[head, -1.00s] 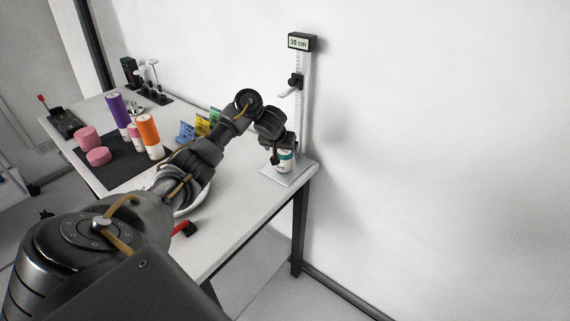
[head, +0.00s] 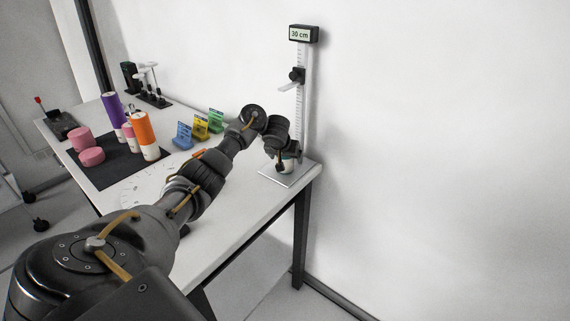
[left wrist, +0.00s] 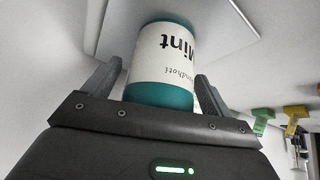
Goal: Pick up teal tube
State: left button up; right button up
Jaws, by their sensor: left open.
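The teal tube (left wrist: 163,62) has a white label reading "Mint" and teal bands at both ends. In the left wrist view it lies between the two fingers of my open left gripper (left wrist: 158,80), with a finger on each side. In the head view the tube (head: 287,168) stands on the base plate of the height gauge, largely hidden by my left gripper (head: 284,160). I cannot tell whether the fingers touch it. My right gripper is not in view.
The height gauge (head: 302,100) with a "30 cm" display rises just behind the tube. Its plate (head: 288,180) sits near the table's right corner. Purple (head: 113,112), orange (head: 145,135) and pink (head: 91,156) cylinders stand on a dark mat to the left. Coloured cards (head: 201,126) stand between.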

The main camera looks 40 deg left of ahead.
pick_arm(q)
jog(key=shift+w+a+f, duration=0.1)
jog(key=shift+f, duration=0.1)
jog(key=c, duration=1.1)
jog(key=shift+r, duration=0.1)
jog(key=shift+c, duration=0.3)
jog(key=shift+r, duration=0.4)
jog(key=r, duration=0.1)
jog(key=r+p, duration=0.1)
jog(key=r, duration=0.2)
jog(key=shift+s+d+p, duration=0.3)
jog(key=shift+d, duration=0.05)
jog(key=p+v, duration=0.5)
jog(key=p, duration=0.2)
jog(key=shift+s+d+r, duration=0.15)
jog(key=shift+d+r, duration=0.1)
jog(key=s+d+r+p, duration=0.3)
jog(key=s+d+p, duration=0.2)
jog(key=s+p, duration=0.3)
jog(key=shift+d+r+p, duration=0.2)
jog(key=shift+d+p, duration=0.1)
jog(key=shift+p, duration=0.4)
